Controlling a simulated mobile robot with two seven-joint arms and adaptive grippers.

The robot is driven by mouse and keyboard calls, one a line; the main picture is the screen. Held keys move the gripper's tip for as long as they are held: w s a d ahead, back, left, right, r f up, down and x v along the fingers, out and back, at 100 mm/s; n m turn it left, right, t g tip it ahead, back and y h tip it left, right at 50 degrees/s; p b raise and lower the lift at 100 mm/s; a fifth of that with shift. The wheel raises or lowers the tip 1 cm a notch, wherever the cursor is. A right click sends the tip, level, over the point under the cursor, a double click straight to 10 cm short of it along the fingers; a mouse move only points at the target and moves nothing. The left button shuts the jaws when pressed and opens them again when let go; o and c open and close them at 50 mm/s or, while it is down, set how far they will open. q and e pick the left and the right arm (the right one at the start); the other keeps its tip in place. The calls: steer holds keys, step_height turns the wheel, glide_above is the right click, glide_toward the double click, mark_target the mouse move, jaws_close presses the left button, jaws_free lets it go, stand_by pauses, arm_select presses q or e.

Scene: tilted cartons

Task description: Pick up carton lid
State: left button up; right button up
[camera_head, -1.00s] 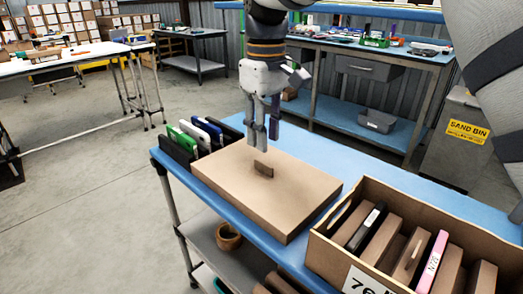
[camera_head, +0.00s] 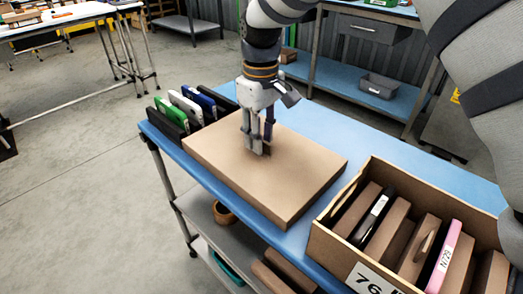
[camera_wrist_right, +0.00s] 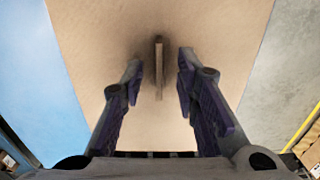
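The carton lid (camera_head: 290,180) is a flat brown cardboard panel lying on the blue table, with a small upright tab handle on its top. In the right wrist view the handle (camera_wrist_right: 158,68) stands between the two fingers. My right gripper (camera_head: 258,150) is low over the middle of the lid, pointing down. It also shows in the right wrist view (camera_wrist_right: 159,75), fingers apart on either side of the handle with gaps. In the head view the fingers mostly hide the handle. My left gripper is not in view.
An open carton (camera_head: 345,238) marked 76 holds dividers and several upright items at the right. A black rack (camera_head: 172,133) with several coloured items stands behind the lid's left end. The blue table (camera_head: 375,140) is clear behind the lid.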

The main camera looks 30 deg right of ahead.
steer(key=shift+f, duration=0.4)
jaws_close()
steer(key=shift+r, duration=0.15)
